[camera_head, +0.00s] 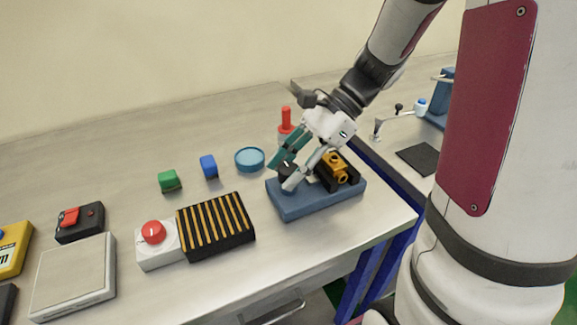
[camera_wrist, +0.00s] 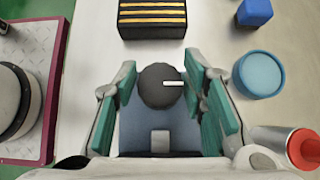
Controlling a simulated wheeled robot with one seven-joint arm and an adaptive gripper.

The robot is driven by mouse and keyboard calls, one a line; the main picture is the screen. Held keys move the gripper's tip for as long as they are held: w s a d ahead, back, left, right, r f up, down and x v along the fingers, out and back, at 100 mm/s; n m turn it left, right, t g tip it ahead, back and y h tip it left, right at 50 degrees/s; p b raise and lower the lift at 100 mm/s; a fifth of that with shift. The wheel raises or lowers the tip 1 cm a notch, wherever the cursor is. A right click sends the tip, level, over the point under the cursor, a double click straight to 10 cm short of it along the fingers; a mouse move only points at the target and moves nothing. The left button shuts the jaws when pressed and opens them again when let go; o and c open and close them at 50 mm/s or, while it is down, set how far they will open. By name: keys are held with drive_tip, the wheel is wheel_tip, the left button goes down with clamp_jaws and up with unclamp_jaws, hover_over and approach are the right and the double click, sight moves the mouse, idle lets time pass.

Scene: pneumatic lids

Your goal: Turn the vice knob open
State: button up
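The vice (camera_head: 318,205) has a blue base and stands near the front right corner of the workbench. It carries dark jaws and an orange-yellow part (camera_head: 337,168). Its round black knob (camera_head: 286,168) sits at the left end of the base. In the wrist view the knob (camera_wrist: 157,88) has a white mark pointing right. My gripper (camera_head: 284,172) is low over the vice, with its teal-padded fingers on either side of the knob. In the wrist view the fingers (camera_wrist: 160,84) look parted, with the knob between them. Whether the pads touch it is hard to see.
A black block with yellow stripes (camera_head: 216,226) and a box with a red button (camera_head: 155,245) stand left of the vice. A blue round dish (camera_head: 249,159), a blue cube (camera_head: 209,166), a green cube (camera_head: 170,181) and a red-topped object (camera_head: 286,120) are behind.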

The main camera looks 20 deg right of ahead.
drive_tip(key=c, duration=0.5)
